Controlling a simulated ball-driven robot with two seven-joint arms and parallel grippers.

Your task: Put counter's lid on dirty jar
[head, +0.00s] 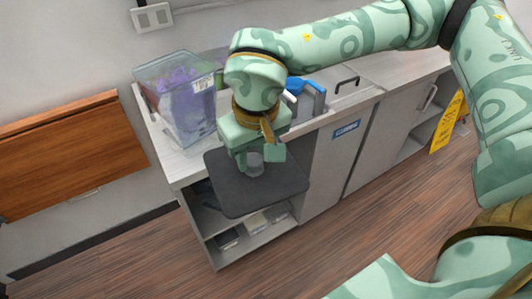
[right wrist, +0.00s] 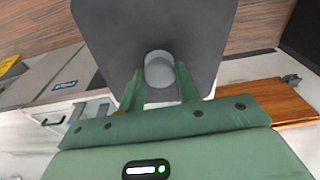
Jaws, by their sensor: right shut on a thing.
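A dark grey square lid (head: 240,198) with a round grey knob (head: 255,168) hangs level or slightly tilted in front of the counter's left end. My right gripper (head: 256,158) is shut on the knob from above. In the right wrist view the knob (right wrist: 159,70) sits between the two green fingers, with the flat lid (right wrist: 190,25) beyond it. A clear square jar (head: 188,110) with purple matter inside stands on the counter behind and left of the gripper. The lid is apart from it. My left gripper is not in view.
The pale counter (head: 168,160) has open shelves with small boxes (head: 255,222) below. A blue and grey item (head: 310,98) stands behind my right gripper. An orange-brown wooden panel (head: 70,155) is on the left wall. A yellow floor sign (head: 447,123) stands at right. The wooden floor in front is clear.

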